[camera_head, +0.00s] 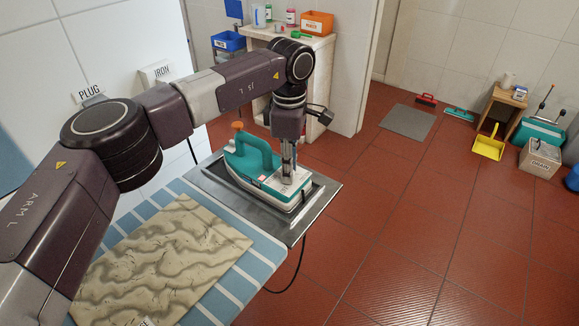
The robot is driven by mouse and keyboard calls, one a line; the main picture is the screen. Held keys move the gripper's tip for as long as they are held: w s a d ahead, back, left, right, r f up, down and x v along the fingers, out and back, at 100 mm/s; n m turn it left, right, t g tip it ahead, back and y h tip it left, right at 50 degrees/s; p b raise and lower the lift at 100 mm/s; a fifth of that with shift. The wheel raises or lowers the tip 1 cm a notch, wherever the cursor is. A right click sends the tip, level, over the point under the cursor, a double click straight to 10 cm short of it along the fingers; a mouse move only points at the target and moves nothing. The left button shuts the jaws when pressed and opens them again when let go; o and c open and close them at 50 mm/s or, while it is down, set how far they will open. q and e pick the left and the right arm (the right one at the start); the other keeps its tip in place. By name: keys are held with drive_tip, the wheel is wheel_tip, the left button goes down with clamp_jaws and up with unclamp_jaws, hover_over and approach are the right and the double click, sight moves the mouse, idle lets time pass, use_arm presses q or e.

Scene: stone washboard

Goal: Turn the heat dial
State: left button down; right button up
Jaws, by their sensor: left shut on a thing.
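A teal and white iron (268,180) rests flat on a dark metal tray (312,214) at one end of the ironing board. Its teal handle arches up on the left, with an orange knob at the back. My left gripper (288,177) points straight down at the iron's white top, to the right of the handle. It is shut on the heat dial, which its fingers mostly hide. The dial's setting cannot be read. My right gripper is not in view.
A wrinkled beige cloth (165,262) lies on the striped board (232,292). A dark cord (297,270) hangs off the board. Wall labels read PLUG (89,91) and IRON (157,73). A shelf with bins stands behind. The red tiled floor at right is largely clear.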

use_arm(q)
drive_tip(key=m, duration=0.4)
drive_tip(key=shift+r, duration=0.1)
drive_tip(key=shift+m, duration=1.9)
drive_tip(key=c, duration=1.7)
unclamp_jaws()
drive_tip(key=shift+s, duration=0.1)
drive_tip(key=shift+o, duration=0.2)
wheel_tip(320, 180, up, 12)
